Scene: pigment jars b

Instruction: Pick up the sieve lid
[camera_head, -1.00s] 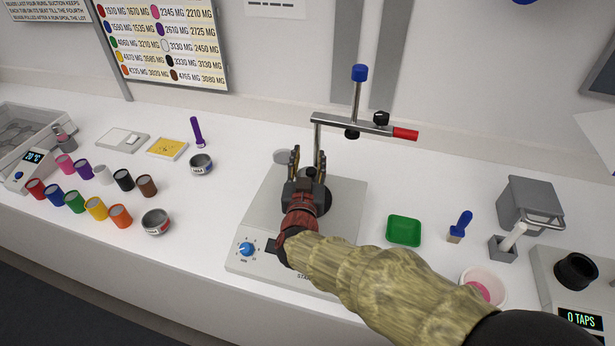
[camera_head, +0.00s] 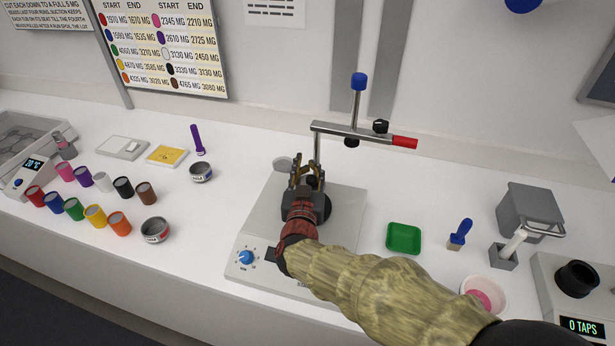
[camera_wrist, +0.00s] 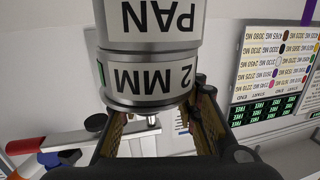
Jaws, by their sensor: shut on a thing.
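The metal sieve stack shows upside down in the wrist view, with a ring marked "2 MM" (camera_wrist: 150,78) and a part marked "PAN" (camera_wrist: 150,25). The sieve lid's bright knob (camera_wrist: 153,122) sticks out at the "2 MM" end; little of the lid itself shows. My gripper (camera_head: 307,168) is over the plate of the grey shaker (camera_head: 340,230), beside its upright rod. In the wrist view its brass-coloured fingers flank the "2 MM" end, and it is shut on the lid. The fingertips are partly hidden behind the stack.
A clamp bar with a red handle (camera_head: 404,143) crosses just above and behind my gripper. A green tray (camera_head: 404,238), a brush (camera_head: 460,234) and a grey box (camera_head: 528,208) stand right. Several coloured jars and two metal tins (camera_head: 156,230) stand left. The counter between is clear.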

